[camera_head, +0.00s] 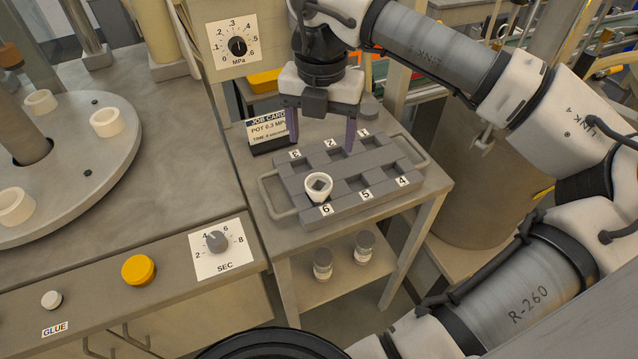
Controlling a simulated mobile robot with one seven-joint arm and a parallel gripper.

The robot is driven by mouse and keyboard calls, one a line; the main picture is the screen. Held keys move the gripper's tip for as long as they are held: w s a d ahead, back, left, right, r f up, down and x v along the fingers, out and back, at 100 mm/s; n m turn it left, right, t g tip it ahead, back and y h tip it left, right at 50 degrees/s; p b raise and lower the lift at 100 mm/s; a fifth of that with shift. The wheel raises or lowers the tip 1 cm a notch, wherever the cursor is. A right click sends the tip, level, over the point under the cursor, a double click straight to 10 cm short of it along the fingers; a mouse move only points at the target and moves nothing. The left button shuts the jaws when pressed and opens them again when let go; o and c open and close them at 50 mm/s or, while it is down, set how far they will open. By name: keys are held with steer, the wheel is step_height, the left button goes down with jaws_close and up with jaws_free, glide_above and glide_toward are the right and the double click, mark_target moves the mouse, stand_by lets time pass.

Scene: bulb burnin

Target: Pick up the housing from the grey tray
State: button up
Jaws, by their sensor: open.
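The housing (319,185) is a short white ring-shaped cup with a dark square opening in its middle. It sits at slot 6, the front left place of the grey tray (345,207). The tray has numbered square pockets in two rows and a handle at each end, and its other pockets look empty. My gripper (321,147) hangs over the back row of the tray, behind the housing. Its two purple-grey fingers are spread apart, with nothing between them. I cannot tell the exact height of the fingertips above the tray.
A job card (270,131) stands behind the tray's left end. A round turntable (60,165) with several white rings is at the left. A panel with a yellow button (138,270) and a SEC dial (216,241) is at front left. Two small jars (323,264) stand on the lower shelf.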

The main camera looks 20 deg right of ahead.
glide_above(319, 177)
steer(key=s, duration=0.2)
step_height(319, 177, down, 5)
steer(key=shift+w+a+f+p, duration=0.15)
steer(key=shift+f+p, duration=0.55)
steer(key=shift+f, duration=0.75)
steer(key=shift+a+f+p, duration=0.25)
steer(key=shift+f+p, duration=0.45)
steer(key=shift+f, duration=0.7)
steer(key=shift+c, duration=0.3)
steer(key=c, duration=1)
